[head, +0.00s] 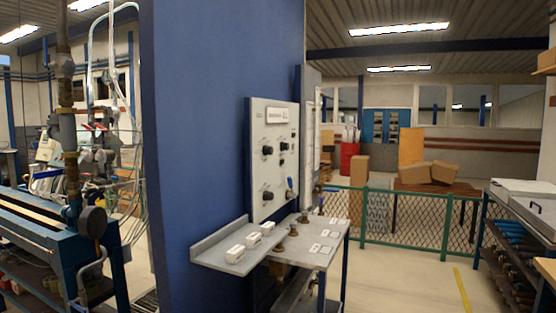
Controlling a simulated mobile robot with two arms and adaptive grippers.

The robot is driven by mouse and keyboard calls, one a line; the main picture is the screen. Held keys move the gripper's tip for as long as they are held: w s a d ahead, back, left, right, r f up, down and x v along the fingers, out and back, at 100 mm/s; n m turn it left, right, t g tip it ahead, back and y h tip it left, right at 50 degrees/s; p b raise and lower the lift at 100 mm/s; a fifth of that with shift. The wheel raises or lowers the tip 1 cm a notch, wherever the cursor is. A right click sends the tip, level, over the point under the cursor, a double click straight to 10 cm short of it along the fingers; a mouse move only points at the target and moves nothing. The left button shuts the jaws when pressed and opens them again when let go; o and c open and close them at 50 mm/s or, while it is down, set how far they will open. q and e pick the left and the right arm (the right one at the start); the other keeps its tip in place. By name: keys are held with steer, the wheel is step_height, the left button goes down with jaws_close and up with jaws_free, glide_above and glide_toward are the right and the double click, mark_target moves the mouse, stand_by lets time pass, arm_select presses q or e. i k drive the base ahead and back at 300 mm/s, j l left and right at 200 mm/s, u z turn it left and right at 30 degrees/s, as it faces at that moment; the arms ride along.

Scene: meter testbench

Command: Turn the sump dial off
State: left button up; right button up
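A pale control panel (257,175) is mounted on the blue wall near the middle of the head view, seen at an angle. It carries several dark knobs: an upper left dial (267,150), an upper right dial (284,146) and a lower left dial (267,195). A small lever-like part (290,190) sits at the lower right. The labels are too small to read, so I cannot tell which one is the sump dial or how it is set. Neither of my grippers is in view.
A grey shelf (215,250) with white boxes (236,254) and a workbench (318,255) jut out below the panel. The blue wall (200,130) fills the left middle. A green mesh fence (415,222) stands behind. Open floor (400,285) lies right of the bench.

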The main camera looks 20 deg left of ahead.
mark_target(284, 146)
steer(key=i+l, duration=0.15)
steer(key=i, duration=0.35)
steer(key=i+l+u, duration=0.15)
steer(key=i, duration=0.35)
steer(key=i+l, duration=0.2)
steer(key=i, duration=0.25)
steer(key=u, duration=0.05)
